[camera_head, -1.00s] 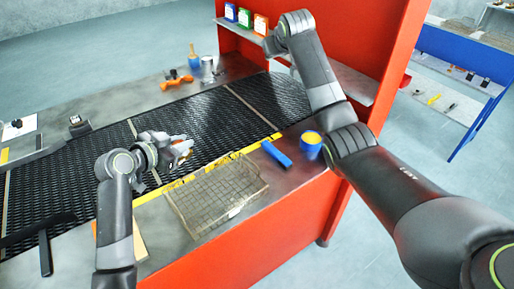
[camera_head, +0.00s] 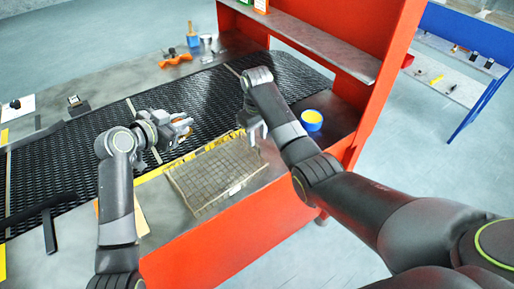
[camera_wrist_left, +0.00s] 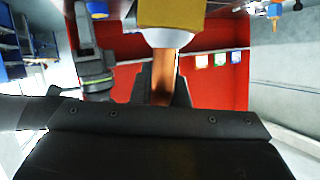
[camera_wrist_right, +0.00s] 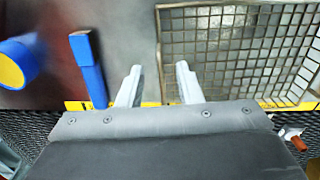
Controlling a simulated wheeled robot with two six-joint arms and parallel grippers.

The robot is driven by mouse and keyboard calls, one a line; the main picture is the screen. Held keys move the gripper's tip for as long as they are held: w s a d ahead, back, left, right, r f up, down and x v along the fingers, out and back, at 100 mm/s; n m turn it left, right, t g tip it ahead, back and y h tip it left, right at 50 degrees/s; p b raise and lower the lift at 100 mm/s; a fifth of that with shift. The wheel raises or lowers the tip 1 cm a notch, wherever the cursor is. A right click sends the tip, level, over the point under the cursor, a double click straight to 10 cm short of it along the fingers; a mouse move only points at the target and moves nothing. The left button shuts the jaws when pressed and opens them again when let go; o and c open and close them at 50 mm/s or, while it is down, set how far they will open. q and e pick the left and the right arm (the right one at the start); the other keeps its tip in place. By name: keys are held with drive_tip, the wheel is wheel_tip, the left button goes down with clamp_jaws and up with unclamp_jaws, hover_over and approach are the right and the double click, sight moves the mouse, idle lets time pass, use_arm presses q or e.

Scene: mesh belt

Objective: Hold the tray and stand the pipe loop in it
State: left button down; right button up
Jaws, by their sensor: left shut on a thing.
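The wire-mesh tray (camera_head: 180,183) lies on the near metal ledge, empty; it fills the upper right of the right wrist view (camera_wrist_right: 235,92). My left gripper (camera_head: 180,127) is over the belt, left of the tray, shut on a copper-coloured pipe piece (camera_wrist_left: 164,72) with a white collar and yellow part. This may be the pipe loop; its full shape is hidden. My right gripper (camera_head: 255,135) is open and empty by the tray's right end. In the right wrist view its fingers (camera_wrist_right: 158,85) straddle the line of the tray's side wall; contact is not visible.
A blue bar (camera_wrist_right: 88,68) lies beside the tray, hidden in the head view. A blue cup with a yellow inside (camera_head: 312,121) stands further right, near the red shelf unit (camera_head: 385,85). An orange tool (camera_head: 176,60) and cans stand behind the dark mesh belt (camera_head: 215,95).

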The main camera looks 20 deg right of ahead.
sight(257, 153)
wheel_tip(257, 153, down, 9)
drive_tip(key=shift+r, duration=0.2)
idle(0.3)
drive_tip(key=shift+c, duration=0.3)
idle(0.5)
clamp_jaws()
idle(0.3)
idle(0.9)
